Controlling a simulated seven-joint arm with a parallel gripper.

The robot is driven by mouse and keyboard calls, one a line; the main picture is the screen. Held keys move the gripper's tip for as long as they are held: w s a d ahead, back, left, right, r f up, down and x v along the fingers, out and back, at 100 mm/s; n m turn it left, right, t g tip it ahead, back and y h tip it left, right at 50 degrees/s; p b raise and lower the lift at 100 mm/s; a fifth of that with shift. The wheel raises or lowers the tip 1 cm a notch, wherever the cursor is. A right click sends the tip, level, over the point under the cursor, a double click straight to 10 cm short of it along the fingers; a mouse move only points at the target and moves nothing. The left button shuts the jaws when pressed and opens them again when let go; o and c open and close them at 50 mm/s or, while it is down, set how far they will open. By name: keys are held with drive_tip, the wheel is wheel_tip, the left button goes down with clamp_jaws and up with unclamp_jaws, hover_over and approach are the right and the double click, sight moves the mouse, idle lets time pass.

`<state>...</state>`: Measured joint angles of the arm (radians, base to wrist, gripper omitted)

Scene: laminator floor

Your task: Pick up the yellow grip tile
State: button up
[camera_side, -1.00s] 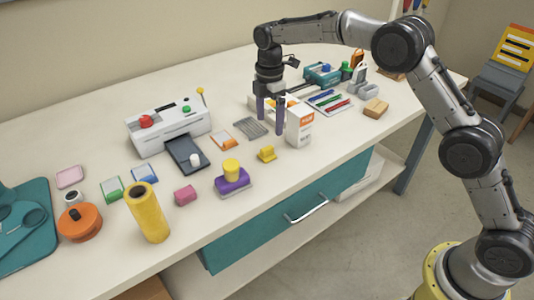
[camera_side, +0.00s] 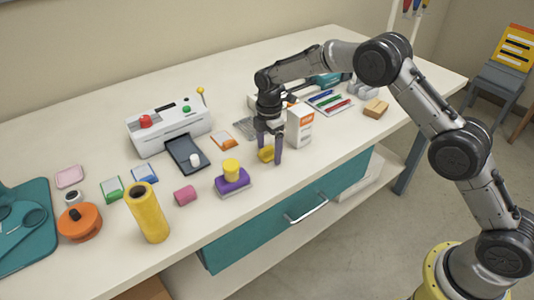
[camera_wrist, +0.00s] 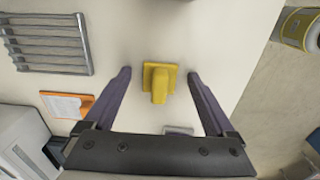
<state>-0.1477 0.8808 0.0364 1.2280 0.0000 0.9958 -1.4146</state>
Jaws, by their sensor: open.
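The yellow grip tile (camera_side: 266,154) sits on the table near its front edge, partly hidden by a finger in the side view. In the wrist view, the tile (camera_wrist: 160,80) is a flat yellow square with a raised grip on top. My gripper (camera_side: 269,150) is open and pointing down over it. In the wrist view, the two dark purple fingers (camera_wrist: 160,92) stand to the left and right of the tile, with a gap on each side. Nothing is held.
A white and orange box (camera_side: 300,125) stands close to the right of my gripper. A grey slatted rack (camera_side: 247,128) and an orange card (camera_side: 222,141) lie behind. The table's front edge is close.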

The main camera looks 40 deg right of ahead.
clamp_jaws()
idle(0.3)
drive_tip(key=shift+r, duration=0.1)
